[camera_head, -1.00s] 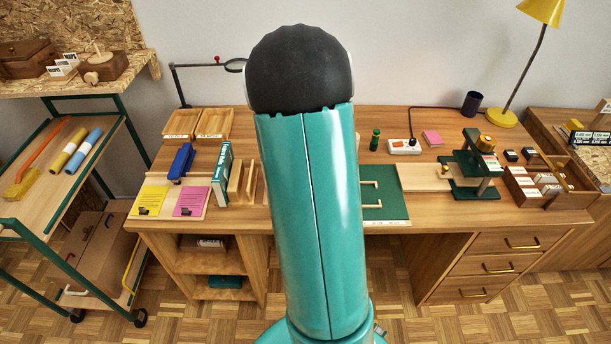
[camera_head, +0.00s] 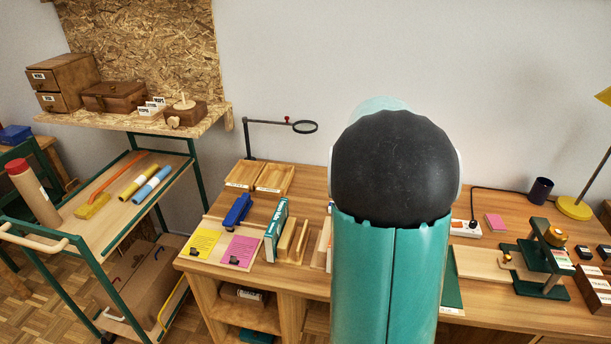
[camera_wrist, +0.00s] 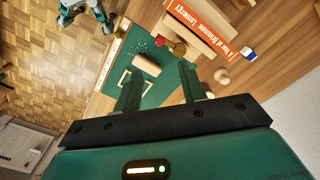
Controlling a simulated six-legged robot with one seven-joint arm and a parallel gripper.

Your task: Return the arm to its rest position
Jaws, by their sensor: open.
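My gripper (camera_wrist: 160,78) shows in the wrist view, its two fingers apart with nothing between them. It hangs above the desk, over a green mat (camera_wrist: 157,96). In the head view, my turquoise arm with its black rounded joint rises at right of centre, in front of the desk. It covers part of the desk top there. The gripper itself is hidden in that view.
The desk (camera_head: 321,190) carries a blue stapler (camera_head: 237,210), wooden trays (camera_head: 274,178), a magnifier (camera_head: 305,127) and a green press (camera_head: 541,262). A trolley (camera_head: 125,205) stands left.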

